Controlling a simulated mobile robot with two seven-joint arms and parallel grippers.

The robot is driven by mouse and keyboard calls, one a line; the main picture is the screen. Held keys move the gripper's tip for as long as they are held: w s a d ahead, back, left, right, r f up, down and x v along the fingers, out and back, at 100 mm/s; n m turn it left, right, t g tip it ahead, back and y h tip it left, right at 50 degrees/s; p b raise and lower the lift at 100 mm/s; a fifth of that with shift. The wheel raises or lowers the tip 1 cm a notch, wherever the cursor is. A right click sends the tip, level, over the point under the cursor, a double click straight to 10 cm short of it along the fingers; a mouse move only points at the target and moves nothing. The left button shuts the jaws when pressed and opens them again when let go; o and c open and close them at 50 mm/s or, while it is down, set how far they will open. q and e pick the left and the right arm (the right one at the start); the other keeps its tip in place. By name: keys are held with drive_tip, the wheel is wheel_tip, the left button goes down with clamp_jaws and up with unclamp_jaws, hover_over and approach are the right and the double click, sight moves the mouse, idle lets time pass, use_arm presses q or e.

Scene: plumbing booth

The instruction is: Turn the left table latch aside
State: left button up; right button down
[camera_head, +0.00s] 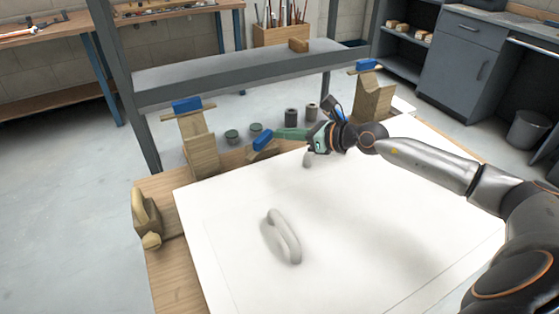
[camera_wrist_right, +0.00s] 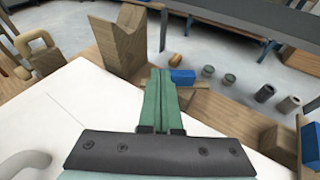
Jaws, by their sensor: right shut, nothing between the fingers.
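A latch with a blue block (camera_head: 263,142) and a wooden bar sits at the table's far edge, left of centre. I take it as the left table latch. It also shows in the right wrist view as a blue block (camera_wrist_right: 182,76) on a wooden bar, just right of the fingertips. My right gripper (camera_head: 279,133) is shut and empty, its green fingers pointing left beside the blue block. I cannot tell whether they touch it. The fingers fill the middle of the wrist view (camera_wrist_right: 165,75). My left gripper is not in view.
A white panel (camera_head: 350,250) with a grey loop handle (camera_head: 283,237) covers the table. Wooden notched blocks stand far left (camera_head: 198,152) and far right (camera_head: 372,103), with blue-topped bars above them.

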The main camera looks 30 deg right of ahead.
sight(269, 162)
drive_tip(key=shift+n+g+h, duration=0.3)
drive_tip(key=shift+g+h, duration=0.1)
drive_tip(key=shift+g, duration=0.5)
drive_tip(key=s+f, duration=0.1)
drive_tip(key=s+d+f, duration=0.1)
drive_tip(key=s, duration=0.1)
drive_tip(key=shift+d+f, duration=0.1)
drive_tip(key=shift+f, duration=0.3)
drive_tip(key=shift+s+d+f, duration=0.15)
drive_tip(key=shift+s+f, duration=0.05)
drive_tip(key=shift+s, duration=0.05)
drive_tip(key=shift+f, duration=0.1)
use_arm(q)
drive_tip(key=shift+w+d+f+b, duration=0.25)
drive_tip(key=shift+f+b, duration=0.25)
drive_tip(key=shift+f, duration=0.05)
use_arm(e)
drive_tip(key=shift+g, duration=0.3)
drive_tip(key=x, duration=1)
